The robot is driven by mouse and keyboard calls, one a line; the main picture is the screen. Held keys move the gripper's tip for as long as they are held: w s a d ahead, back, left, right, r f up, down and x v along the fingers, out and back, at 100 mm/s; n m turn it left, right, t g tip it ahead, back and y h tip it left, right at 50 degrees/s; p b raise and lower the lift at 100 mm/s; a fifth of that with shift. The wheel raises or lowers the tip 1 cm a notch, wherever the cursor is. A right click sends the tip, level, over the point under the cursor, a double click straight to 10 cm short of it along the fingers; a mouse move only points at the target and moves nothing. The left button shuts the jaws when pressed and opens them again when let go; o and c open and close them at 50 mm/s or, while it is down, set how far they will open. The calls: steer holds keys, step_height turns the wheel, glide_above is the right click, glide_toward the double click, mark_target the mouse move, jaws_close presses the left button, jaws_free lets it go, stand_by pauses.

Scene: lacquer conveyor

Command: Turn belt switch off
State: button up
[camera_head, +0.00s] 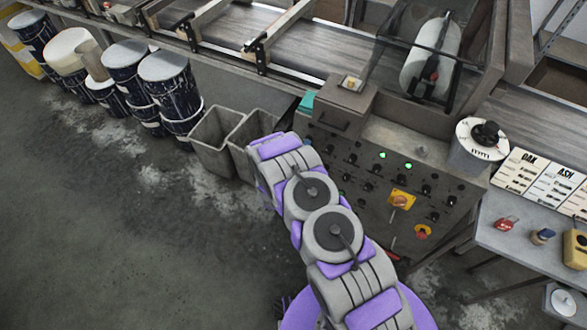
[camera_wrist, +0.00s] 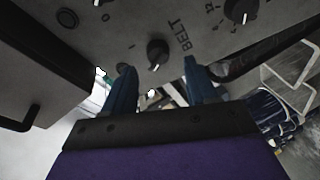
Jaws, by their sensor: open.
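The belt switch (camera_wrist: 158,53) is a black rotary knob on the grey control panel, with the word BELT printed beside it in the wrist view. A pale mark shows on its lower edge. My gripper (camera_wrist: 157,66) has two blue fingers, apart and empty. In the wrist view the fingertips sit just below the knob, one to each side; I cannot tell whether they touch it. The control panel (camera_head: 372,205) also shows in the head view, with several black knobs and lit green lamps. There my arm hides my gripper and part of the panel's left side.
Another knob (camera_wrist: 238,10) is at upper right in the wrist view. A grey box (camera_wrist: 45,75) with a dark handle juts out at left. In the head view, a yellow switch plate (camera_head: 401,200) and a red button (camera_head: 422,232) are right of my arm, and bins (camera_head: 212,140) left.

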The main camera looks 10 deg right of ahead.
steer(key=p+v, duration=0.1)
steer(key=v, duration=1.3)
steer(key=shift+w+a, duration=0.15)
steer(key=shift+a, duration=0.05)
steer(key=w+a+r+m+g+y, duration=0.3)
steer(key=a+r+m+g+y, duration=0.25)
steer(key=a+r, duration=0.2)
steer(key=s+a+r+g+y, duration=0.1)
steer(key=s+r+g+y, duration=0.4)
steer(key=r, duration=0.8)
steer(key=s+d+r+m+g+h, duration=0.1)
steer(key=s+d+r, duration=0.4)
steer(key=s, duration=0.6)
steer(key=s+d+r+m+g+h, duration=0.1)
steer(key=s+d+r+g, duration=0.2)
steer(key=s, duration=0.9)
steer(key=s+d+r+m+g+h, duration=0.1)
steer(key=s+d+r+g+h, duration=0.1)
steer(key=s+d+r, duration=0.5)
steer(key=s+r, duration=0.1)
steer(key=s, duration=0.4)
steer(key=shift+d+r, duration=0.15)
steer(key=shift+d, duration=0.15)
